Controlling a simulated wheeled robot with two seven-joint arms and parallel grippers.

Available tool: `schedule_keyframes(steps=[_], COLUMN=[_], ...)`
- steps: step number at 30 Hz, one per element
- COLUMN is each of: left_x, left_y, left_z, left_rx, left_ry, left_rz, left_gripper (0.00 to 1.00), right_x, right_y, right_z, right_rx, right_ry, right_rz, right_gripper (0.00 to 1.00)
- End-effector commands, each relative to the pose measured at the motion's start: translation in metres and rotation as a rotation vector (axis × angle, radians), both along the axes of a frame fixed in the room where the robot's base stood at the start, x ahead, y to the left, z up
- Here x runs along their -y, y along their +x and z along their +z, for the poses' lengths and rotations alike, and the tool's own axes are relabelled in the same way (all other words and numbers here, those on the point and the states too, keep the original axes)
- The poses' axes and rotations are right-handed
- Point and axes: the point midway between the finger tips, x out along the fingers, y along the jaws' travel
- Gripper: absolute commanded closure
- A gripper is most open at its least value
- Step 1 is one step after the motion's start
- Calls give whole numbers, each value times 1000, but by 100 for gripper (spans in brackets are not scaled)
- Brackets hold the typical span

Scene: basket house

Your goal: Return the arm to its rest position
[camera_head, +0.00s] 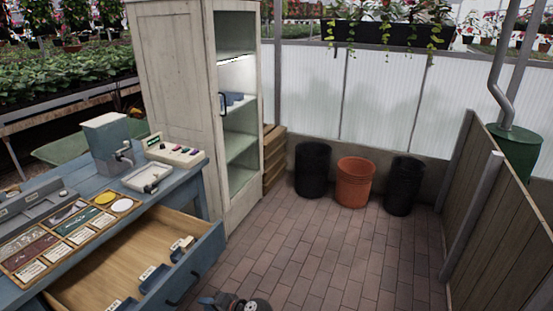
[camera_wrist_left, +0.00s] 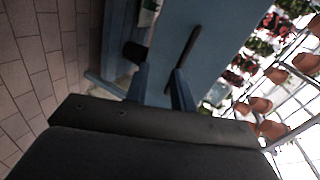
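My left gripper (camera_head: 208,301) shows at the bottom edge of the head view, just right of the open drawer (camera_head: 208,252). In the left wrist view its two blue fingers (camera_wrist_left: 160,78) stand apart with nothing held between them. The drawer's blue front (camera_wrist_left: 205,30) is beyond the fingers, with its dark bar handle (camera_wrist_left: 188,46) close to the right fingertip in the picture. I cannot tell whether they touch. Most of my left arm is out of the head view. My right gripper is in neither view.
The blue workbench (camera_head: 190,178) carries a tray of cards (camera_head: 70,235) and small devices. The drawer juts out over the floor and holds several small blue-and-white items. A tall cabinet (camera_head: 172,100) stands behind. Brick floor (camera_head: 330,255) is clear toward the pots (camera_head: 355,182).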

Motion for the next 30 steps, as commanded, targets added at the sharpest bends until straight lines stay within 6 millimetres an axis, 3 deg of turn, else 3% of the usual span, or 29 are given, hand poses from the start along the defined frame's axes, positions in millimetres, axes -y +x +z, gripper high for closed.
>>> schedule_keyframes(steps=[8,14,22,30], left_x=[28,55,88,84], left_y=[-7,-45,-150,-248], left_z=[23,39,59,54], left_rx=[68,62,-31,-125], left_ry=[-461,-789,-1155,-1254], left_rz=[-2,-47,-135,-129], left_gripper=[75,75,75,75], right_x=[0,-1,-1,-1], right_y=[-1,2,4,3], right_z=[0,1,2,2], right_rx=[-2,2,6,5], right_ry=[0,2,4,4], right_rz=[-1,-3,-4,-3], right_gripper=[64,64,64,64])
